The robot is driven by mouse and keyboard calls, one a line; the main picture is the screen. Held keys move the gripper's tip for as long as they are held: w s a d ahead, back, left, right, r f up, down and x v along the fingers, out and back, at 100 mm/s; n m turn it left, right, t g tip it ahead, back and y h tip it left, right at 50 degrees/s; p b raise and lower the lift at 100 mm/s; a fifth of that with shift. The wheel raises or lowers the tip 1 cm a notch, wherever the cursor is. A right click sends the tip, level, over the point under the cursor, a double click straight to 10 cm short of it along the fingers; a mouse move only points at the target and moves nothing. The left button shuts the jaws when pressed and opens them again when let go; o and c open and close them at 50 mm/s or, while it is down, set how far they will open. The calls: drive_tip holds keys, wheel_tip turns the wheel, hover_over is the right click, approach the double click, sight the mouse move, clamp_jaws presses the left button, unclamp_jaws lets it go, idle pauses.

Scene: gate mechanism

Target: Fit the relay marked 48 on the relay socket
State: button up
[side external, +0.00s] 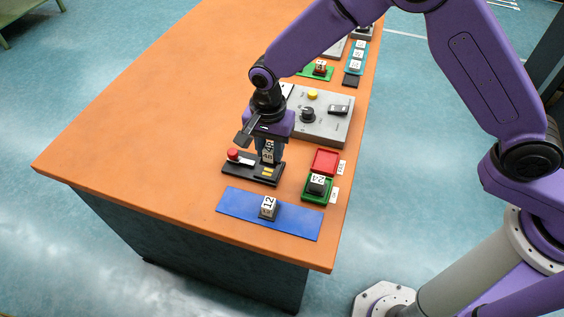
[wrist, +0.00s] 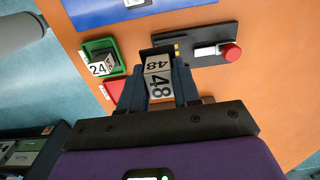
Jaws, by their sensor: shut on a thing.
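The relay marked 48 (side external: 268,151) is a light grey block with black digits. My gripper (side external: 270,150) is shut on it and points down over the socket. In the wrist view the relay (wrist: 159,84) sits between the two dark fingers of my gripper (wrist: 160,75). The relay socket (side external: 240,168) is a black base with a red button and yellow contacts. The relay is over the socket's right part, with yellow contacts showing beside it. The socket (wrist: 218,36) also shows in the wrist view. I cannot tell whether relay and socket touch.
A relay marked 24 (side external: 317,184) sits in a green tray (side external: 305,195) beside an empty red tray (side external: 325,162). A relay marked 12 (side external: 268,207) stands on a blue mat (side external: 240,208). A grey control panel (side external: 325,125) lies behind. The table's left is clear.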

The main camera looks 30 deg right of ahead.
drive_tip(key=shift+w+d+f, duration=0.15)
drive_tip(key=shift+w+f, duration=0.45)
drive_tip(key=shift+f, duration=0.8)
drive_tip(key=shift+w+d+f, duration=0.1)
drive_tip(key=shift+w+f, duration=0.45)
drive_tip(key=shift+f, duration=0.8)
drive_tip(key=shift+w+d+f, duration=0.15)
drive_tip(key=shift+w+f, duration=0.45)
drive_tip(key=shift+f, duration=0.8)
drive_tip(key=shift+f, duration=0.2)
drive_tip(key=o, duration=1.1)
drive_tip(key=shift+r, duration=0.1)
wheel_tip(320, 180, up, 17)
drive_tip(key=shift+r, duration=0.15)
